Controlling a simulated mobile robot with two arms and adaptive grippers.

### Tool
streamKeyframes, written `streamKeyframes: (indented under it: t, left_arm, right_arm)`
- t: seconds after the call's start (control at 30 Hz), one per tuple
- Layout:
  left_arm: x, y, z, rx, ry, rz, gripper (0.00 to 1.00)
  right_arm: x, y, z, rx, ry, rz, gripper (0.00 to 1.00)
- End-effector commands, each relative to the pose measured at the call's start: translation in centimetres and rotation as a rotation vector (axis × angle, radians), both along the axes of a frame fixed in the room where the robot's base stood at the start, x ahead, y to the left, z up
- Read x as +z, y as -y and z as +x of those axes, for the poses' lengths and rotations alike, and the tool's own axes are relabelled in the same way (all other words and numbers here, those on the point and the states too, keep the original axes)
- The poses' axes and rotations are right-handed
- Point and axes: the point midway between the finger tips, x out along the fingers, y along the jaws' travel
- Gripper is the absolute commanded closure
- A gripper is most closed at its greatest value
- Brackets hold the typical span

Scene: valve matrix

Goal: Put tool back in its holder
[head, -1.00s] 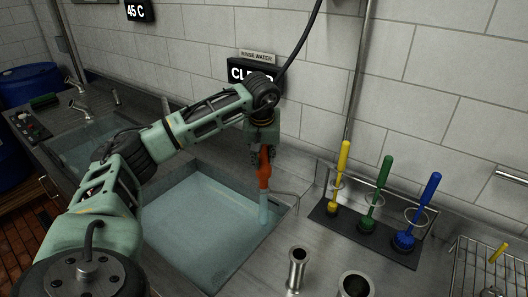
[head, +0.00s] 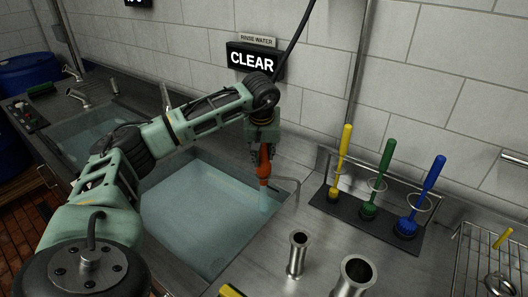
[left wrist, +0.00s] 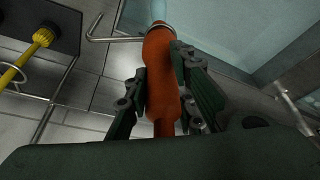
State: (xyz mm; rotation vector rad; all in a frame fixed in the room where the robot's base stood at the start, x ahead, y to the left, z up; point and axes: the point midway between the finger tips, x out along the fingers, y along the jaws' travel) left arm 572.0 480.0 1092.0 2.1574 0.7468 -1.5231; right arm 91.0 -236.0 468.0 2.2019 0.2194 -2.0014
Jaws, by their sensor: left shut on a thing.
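An orange tool (head: 264,165) with a rounded, nozzle-like body hangs tip-down over the rinse sink (head: 176,242). A pale blue, stream-like length runs from its lower end toward the water. My left gripper (head: 264,147) is shut on the orange tool. In the left wrist view the orange tool (left wrist: 161,75) lies between both fingers of my left gripper (left wrist: 165,88), with a metal ring near its far end. My right gripper is not in view.
Yellow (head: 341,160), green (head: 378,178) and blue (head: 425,195) brushes stand in a rack at right. Metal cylinders (head: 297,255) stand on the counter in front. A wire basket (head: 480,262) is at far right. A black hose (head: 300,38) hangs before the wall.

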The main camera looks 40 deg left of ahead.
Motion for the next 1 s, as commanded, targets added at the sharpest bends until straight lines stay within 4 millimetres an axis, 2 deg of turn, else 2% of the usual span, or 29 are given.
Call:
streamKeyframes:
  t: [0.77,0.8,1.0]
  left_arm:
    - [-1.0,0.0,0.0,0.001,0.001,0.000,1.00]
    - [-0.9,0.0,0.0,0.001,0.002,0.000,0.75]
    - [-0.9,0.0,0.0,0.000,0.001,0.001,0.58]
  right_arm:
    - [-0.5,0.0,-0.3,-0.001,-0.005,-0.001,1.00]
    - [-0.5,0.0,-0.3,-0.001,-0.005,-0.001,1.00]
    - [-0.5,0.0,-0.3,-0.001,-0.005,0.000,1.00]
